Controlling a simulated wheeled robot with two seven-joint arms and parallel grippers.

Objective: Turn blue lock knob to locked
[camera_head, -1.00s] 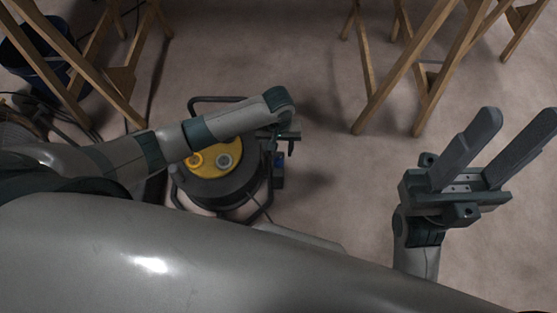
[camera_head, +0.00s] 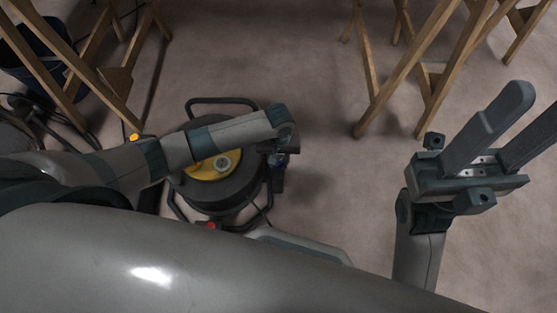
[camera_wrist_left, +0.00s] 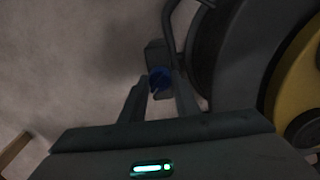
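A cable reel (camera_head: 235,190) with a dark drum, yellow face and tubular frame stands on the floor under my left arm. The blue lock knob (camera_wrist_left: 158,78) sits on a dark block beside the frame in the left wrist view. My left gripper (camera_wrist_left: 160,100) is open, its fingers either side of the knob in that view; I cannot tell whether they touch it. In the head view the left gripper (camera_head: 281,148) is mostly hidden by its own wrist. My right gripper (camera_head: 510,115) is open and empty, away from the reel at the right.
Wooden trestle legs (camera_head: 400,75) stand behind to the right, and more (camera_head: 75,65) at the left. A dark blue bucket (camera_head: 40,65) and loose cables lie at the far left. The floor between the reel and the right trestle is clear.

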